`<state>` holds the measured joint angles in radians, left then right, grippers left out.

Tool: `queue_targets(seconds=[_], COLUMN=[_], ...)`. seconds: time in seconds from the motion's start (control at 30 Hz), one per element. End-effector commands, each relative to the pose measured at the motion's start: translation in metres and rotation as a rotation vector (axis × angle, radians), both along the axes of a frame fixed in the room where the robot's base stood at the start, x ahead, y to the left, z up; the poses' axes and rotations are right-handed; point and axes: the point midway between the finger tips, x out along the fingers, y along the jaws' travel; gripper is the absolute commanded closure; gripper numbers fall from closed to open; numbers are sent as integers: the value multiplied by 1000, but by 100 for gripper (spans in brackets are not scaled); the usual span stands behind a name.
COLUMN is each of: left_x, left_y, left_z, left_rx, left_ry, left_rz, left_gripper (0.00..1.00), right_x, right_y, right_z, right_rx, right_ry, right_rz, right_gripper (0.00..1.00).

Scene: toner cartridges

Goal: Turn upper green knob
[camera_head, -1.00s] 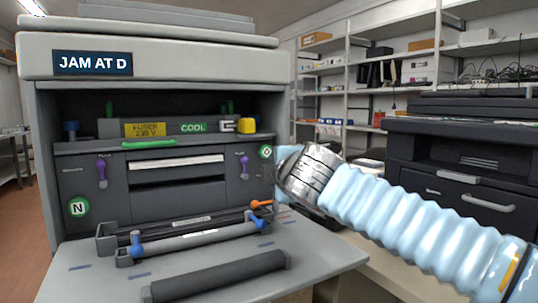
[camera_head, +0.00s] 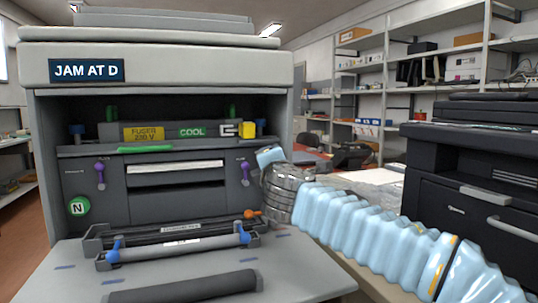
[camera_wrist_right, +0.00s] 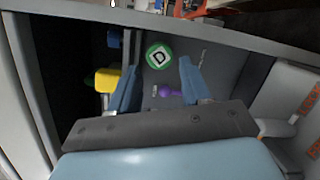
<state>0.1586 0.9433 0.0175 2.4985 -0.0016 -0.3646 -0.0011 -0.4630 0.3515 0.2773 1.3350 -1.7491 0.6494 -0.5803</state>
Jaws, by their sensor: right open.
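The upper green knob (camera_wrist_right: 158,56), round and marked D, shows in the right wrist view on the dark panel. In the head view it is hidden behind my right gripper (camera_head: 270,157), which is at the panel's right side. In the right wrist view my right gripper (camera_wrist_right: 157,72) is open, its two blue fingers either side of the knob's position in the picture. I cannot tell whether they touch it. My left gripper is not in view.
Purple levers (camera_head: 100,175) stand on the panel, one close to my right gripper (camera_wrist_right: 172,92). A yellow block (camera_head: 248,130) sits inside the printer (camera_head: 290,75). A unit with blue ends (camera_head: 180,245) and a dark roller (camera_head: 185,287) lie in front on the open tray.

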Motion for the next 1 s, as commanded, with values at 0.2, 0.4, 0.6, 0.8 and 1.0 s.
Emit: queue_targets(seconds=[0.2,0.4,0.6,0.8,1.0], left_x=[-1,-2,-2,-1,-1], left_y=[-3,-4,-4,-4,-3], left_z=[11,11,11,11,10], left_rx=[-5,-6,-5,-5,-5], left_ry=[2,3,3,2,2], left_rz=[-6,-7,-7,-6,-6], left_gripper=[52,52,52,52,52], right_x=[29,34,34,33,33], right_y=[2,3,3,3,3], right_z=[1,0,0,0,0], right_rx=[1,0,0,0,69], right_ry=[0,0,0,1,22], right_rz=[-1,0,0,0,-1], right_gripper=[53,53,59,89,94])
